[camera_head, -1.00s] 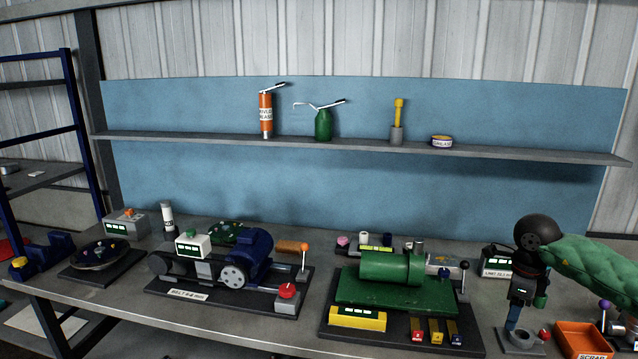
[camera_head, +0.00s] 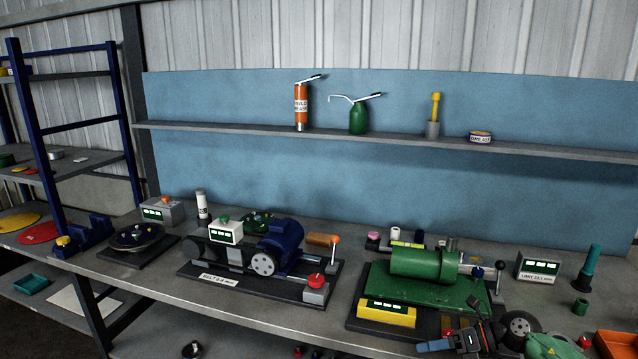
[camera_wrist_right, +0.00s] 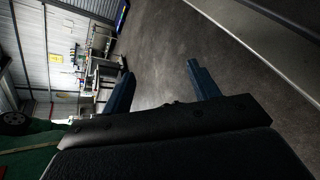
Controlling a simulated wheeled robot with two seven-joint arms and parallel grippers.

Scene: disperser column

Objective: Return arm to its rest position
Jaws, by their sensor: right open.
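My right gripper (camera_head: 438,338) is low at the front of the bench in the head view, in front of the green machine. Its arm comes in from the bottom right and folds back over the bench edge. In the right wrist view my right gripper (camera_wrist_right: 158,74) has its two blue fingers wide apart, with nothing between them. Beyond the fingers are bare floor and the room's far side. My left gripper is in neither view.
The bench carries the green machine (camera_head: 425,283), a belt-drive unit (camera_head: 278,250) and a teal cylinder (camera_head: 590,265). An orange bin (camera_head: 617,344) is at the front right. A blue-framed rack (camera_head: 75,128) stands at the left. Floor (camera_wrist_right: 170,35) shows clear beyond the fingers.

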